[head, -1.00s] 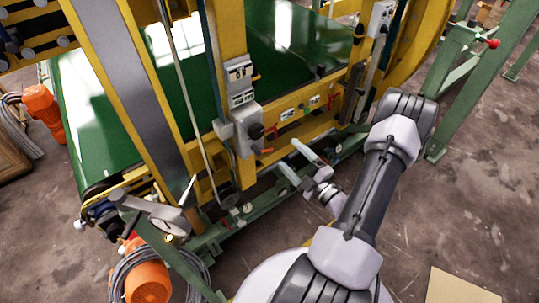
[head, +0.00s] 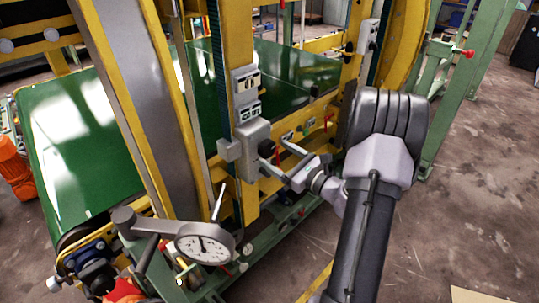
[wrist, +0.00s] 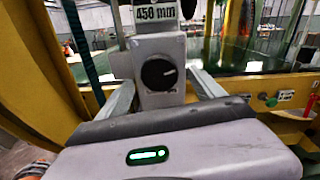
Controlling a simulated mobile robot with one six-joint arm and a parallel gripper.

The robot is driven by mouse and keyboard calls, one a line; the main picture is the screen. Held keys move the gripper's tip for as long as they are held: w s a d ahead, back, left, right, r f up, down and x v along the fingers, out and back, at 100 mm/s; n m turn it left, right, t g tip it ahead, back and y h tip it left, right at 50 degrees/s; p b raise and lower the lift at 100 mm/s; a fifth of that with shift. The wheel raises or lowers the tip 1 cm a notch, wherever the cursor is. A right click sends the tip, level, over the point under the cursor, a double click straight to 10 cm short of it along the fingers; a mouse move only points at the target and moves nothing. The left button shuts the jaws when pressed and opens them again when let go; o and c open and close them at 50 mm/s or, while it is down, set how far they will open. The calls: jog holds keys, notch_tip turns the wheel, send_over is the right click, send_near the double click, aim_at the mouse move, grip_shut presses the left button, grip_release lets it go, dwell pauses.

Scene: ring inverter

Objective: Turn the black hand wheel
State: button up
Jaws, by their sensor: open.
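A black round hand wheel (head: 267,147) sits on the front of a grey control box (head: 248,133) on the yellow post. In the wrist view one finger is on each side of the wheel, with visible gaps between the fingers and the wheel. I cannot tell how far the fingertips reach past its face.
A display plate (wrist: 157,14) reading 450 mm is above the box. A dial gauge (head: 204,246) on a grey arm stands at lower left. A red lever (wrist: 271,101) is to the right. Green belt (head: 75,160) lies behind the yellow frame; open floor lies to the right.

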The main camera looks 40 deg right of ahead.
aim_at(270, 151)
jog(key=shift+w+a, duration=0.15)
jog(key=shift+w, duration=1.7)
jog(key=c, duration=1.4)
jog(key=shift+r+m, duration=0.1)
jog(key=shift+m, duration=0.2)
jog(key=m+p, duration=0.2)
jog(key=shift+r+p, duration=0.1)
jog(key=shift+p, duration=0.2)
jog(key=m+p, duration=0.2)
jog(key=shift+m+p, duration=0.3)
jog(key=shift+p, duration=0.05)
jog(key=m+p, duration=0.3)
jog(key=shift+m+p, duration=1)
jog(key=shift+m, duration=0.4)
